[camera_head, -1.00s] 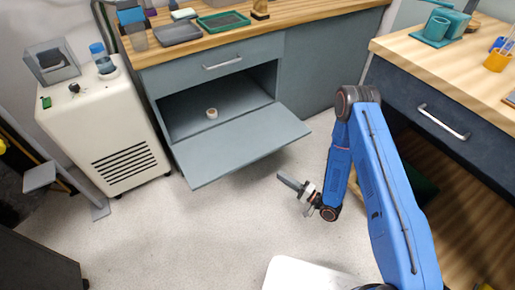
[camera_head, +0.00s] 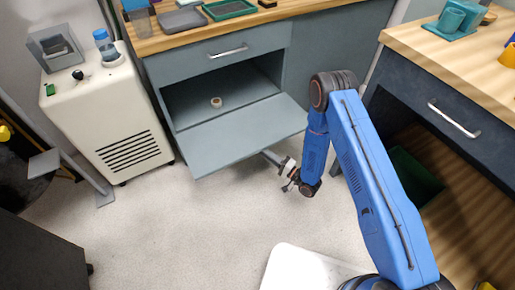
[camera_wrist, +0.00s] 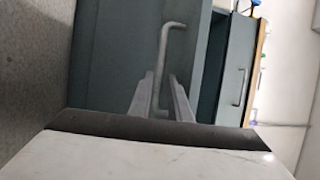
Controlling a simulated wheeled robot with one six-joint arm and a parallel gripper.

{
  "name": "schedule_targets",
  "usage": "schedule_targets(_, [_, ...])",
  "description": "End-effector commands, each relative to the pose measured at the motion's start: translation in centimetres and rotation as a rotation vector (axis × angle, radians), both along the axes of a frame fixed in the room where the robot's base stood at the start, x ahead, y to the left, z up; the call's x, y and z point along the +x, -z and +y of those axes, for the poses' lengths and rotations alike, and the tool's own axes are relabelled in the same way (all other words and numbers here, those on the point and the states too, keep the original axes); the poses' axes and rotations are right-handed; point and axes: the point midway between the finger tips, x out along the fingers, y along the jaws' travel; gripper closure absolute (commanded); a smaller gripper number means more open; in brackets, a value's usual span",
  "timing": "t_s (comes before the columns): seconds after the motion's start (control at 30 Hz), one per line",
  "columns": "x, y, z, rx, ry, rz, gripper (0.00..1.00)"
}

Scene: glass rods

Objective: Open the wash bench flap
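The wash bench flap (camera_head: 240,137) is a grey-blue panel hinged at its lower edge. It is folded down and out, and the compartment (camera_head: 190,105) behind it shows. Its outer face and handle are hidden in the head view. My gripper (camera_head: 271,157) is at the flap's front edge, right of its middle, with the fingertips partly hidden by the panel. In the wrist view, a grey bar handle (camera_wrist: 163,55) on the panel runs between the fingers of my gripper (camera_wrist: 161,90). The fingers are apart, one on each side of the bar; contact cannot be told.
A closed drawer with a handle (camera_head: 228,52) is above the compartment. A small roll (camera_head: 216,102) lies inside. A white cabinet (camera_head: 105,120) stands at left, a dark bench (camera_head: 440,110) at right. The floor (camera_head: 190,225) in front is clear.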

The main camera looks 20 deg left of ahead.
Motion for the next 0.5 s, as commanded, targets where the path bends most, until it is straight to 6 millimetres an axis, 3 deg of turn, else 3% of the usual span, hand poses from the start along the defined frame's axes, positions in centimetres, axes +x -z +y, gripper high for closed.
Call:
schedule_targets(0.2, [0.9, -0.5, 3.1, 0.0, -0.001, -0.002, 0.83])
schedule_targets(0.5, [1.5, -0.6, 4.6, -0.001, 0.001, 0.0, 0.83])
